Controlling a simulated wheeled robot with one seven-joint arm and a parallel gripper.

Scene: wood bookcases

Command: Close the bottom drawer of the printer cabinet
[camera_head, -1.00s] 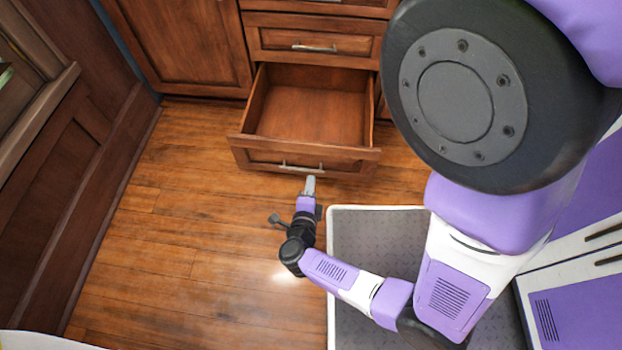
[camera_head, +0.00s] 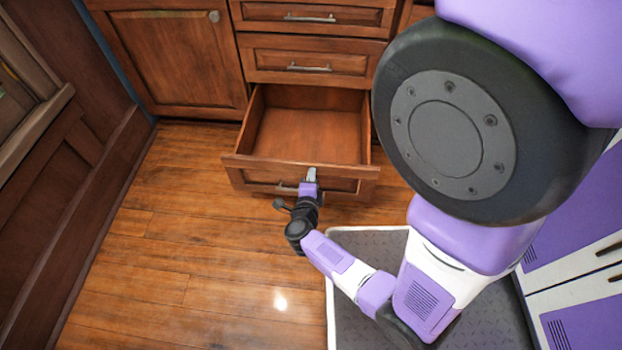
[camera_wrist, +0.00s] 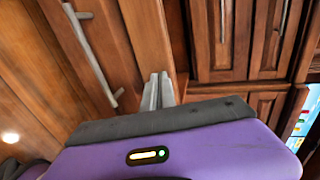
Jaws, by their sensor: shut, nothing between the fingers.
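The bottom drawer (camera_head: 258,175) of the wood cabinet is pulled out and empty. Its front faces me and carries a metal bar handle (camera_head: 287,188). My gripper (camera_head: 311,174) is shut and empty at the drawer front, just right of the handle's middle, with its tips near the front's top edge. In the wrist view, the closed fingertips (camera_wrist: 158,90) are close against the drawer front, and the handle (camera_wrist: 92,50) is to their left. I cannot tell for sure whether the tips touch the wood.
Shut drawers (camera_head: 290,60) are above the open one. A shut cabinet door (camera_head: 170,55) stands to its left. A wood panelled wall (camera_head: 60,200) runs along the left side. The wooden floor (camera_head: 190,240) in front is clear.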

